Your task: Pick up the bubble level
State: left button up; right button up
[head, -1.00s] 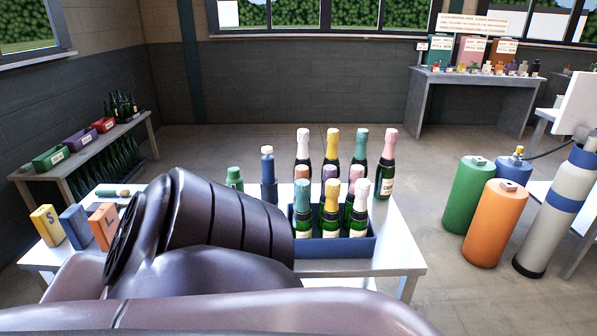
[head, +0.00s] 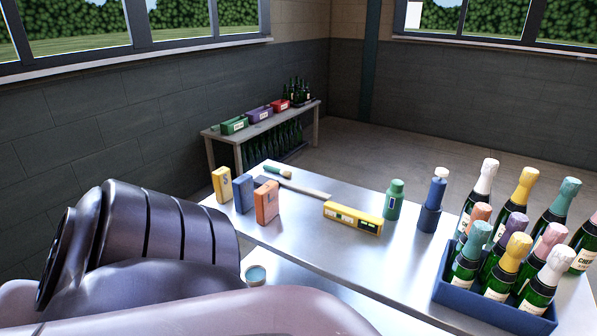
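The bubble level (head: 353,217) is a yellow bar with dark windows. It lies on the steel table (head: 302,222) near the middle of the head view, in front of a green bottle and to the right of the small boxes. My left arm fills the lower left of the view, apart from the level in the picture. Its gripper is out of view, and so is my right gripper.
Yellow, blue and orange boxes (head: 266,202) stand at the table's left. A blue crate (head: 478,300) of bottles stands right.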

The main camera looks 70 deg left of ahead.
aim_at(368, 223)
jog(key=u, duration=1.8)
jog(key=i+j+u, duration=0.55)
jog(key=i+j, duration=0.15)
